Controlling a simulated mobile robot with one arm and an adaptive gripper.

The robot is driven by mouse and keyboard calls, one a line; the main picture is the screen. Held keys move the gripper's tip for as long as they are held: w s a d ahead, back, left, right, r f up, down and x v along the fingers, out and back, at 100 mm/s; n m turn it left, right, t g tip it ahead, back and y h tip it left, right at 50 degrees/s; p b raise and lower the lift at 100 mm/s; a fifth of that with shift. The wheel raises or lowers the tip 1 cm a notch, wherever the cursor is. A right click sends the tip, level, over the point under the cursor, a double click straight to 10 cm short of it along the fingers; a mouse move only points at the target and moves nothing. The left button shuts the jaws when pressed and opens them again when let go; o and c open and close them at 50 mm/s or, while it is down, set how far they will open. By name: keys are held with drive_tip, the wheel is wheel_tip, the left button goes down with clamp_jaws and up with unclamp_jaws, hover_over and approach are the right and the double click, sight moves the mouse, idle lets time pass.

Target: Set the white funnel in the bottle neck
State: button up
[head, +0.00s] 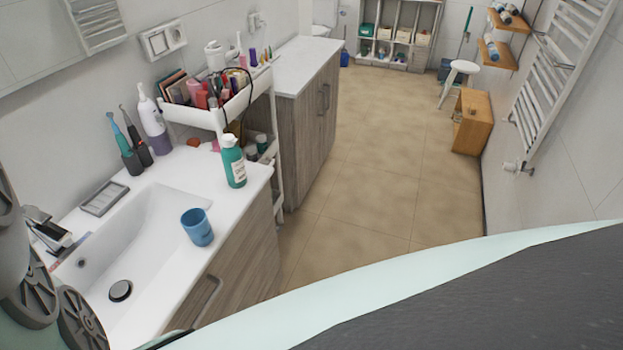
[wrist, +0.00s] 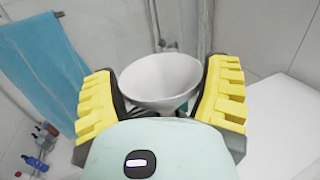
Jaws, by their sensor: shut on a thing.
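My gripper (wrist: 162,72) is shut on the white funnel (wrist: 158,88) in the wrist view, with a yellow ridged finger on each side of it. The funnel's wide mouth faces up, a little tilted toward the camera. Its lower end is hidden behind my gripper body. I cannot make out a bottle neck under it. In the head view neither the gripper nor the funnel shows. A teal bottle with a white label (head: 233,163) stands upright at the counter's corner there. I cannot tell whether it is the task's bottle.
In the head view, a blue cup (head: 197,227) stands by the basin (head: 150,225). A white cart (head: 225,118) full of cosmetics stands behind the counter. The tiled floor (head: 370,190) is clear. In the wrist view a blue towel (wrist: 50,65) hangs at left, with small bottles (wrist: 38,150) below.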

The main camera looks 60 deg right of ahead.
drive_tip(key=o, duration=0.8)
drive_tip(key=d, duration=0.4)
drive_tip(key=s+d, duration=0.1)
drive_tip(key=d, duration=0.7)
drive_tip(key=shift+s+f, duration=0.2)
drive_tip(key=shift+f, duration=0.15)
